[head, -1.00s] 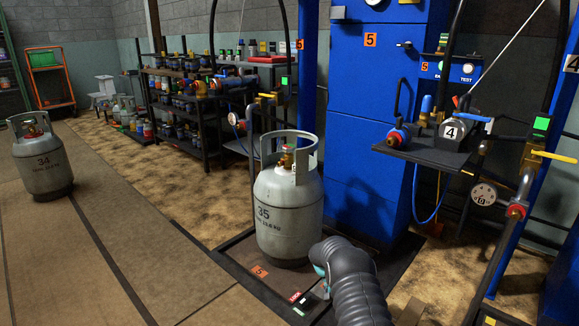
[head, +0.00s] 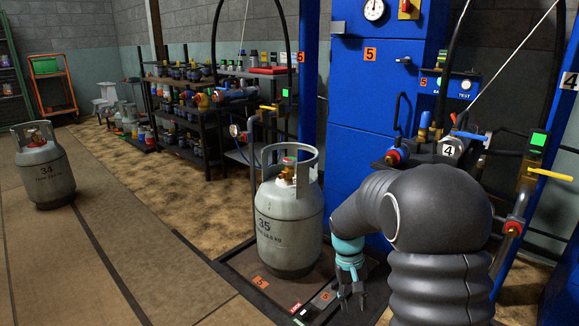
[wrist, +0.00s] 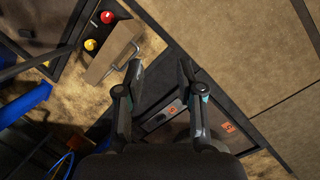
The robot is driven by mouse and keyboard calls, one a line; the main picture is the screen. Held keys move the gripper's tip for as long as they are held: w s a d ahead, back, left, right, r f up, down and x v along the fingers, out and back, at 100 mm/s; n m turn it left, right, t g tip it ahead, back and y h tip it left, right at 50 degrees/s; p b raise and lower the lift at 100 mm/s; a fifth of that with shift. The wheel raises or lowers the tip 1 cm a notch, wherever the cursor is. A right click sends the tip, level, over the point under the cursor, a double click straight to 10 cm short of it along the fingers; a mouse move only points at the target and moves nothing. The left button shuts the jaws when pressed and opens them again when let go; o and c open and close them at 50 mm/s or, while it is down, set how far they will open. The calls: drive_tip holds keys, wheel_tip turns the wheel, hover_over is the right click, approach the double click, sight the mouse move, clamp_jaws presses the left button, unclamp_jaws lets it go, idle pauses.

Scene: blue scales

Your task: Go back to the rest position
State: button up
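My gripper (head: 350,298) hangs at the end of my dark arm, pointing down over the front right of the scale platform. In the wrist view my gripper (wrist: 158,75) has its two fingers spread apart with nothing between them. The grey gas cylinder marked 35 (head: 290,228) stands upright on the scale platform (head: 225,262), left of my gripper and apart from it. My arm covers part of the blue cabinet and of the platform's right side.
Another grey cylinder marked 34 (head: 43,172) stands on the floor at the left. A blue cabinet (head: 360,150) rises behind the scale. A valve shelf with the number 4 (head: 449,149) is at the right. The floor (head: 140,260) at front left is clear.

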drive_tip(key=s+r+t+y+p, duration=0.1)
drive_tip(key=s+r+t+p, duration=0.5)
drive_tip(key=s+r, duration=1.8)
drive_tip(key=shift+s+a+r+t+y+p, duration=0.15)
drive_tip(key=shift+a+r+t+y+p, duration=0.15)
drive_tip(key=shift+r+t, duration=0.65)
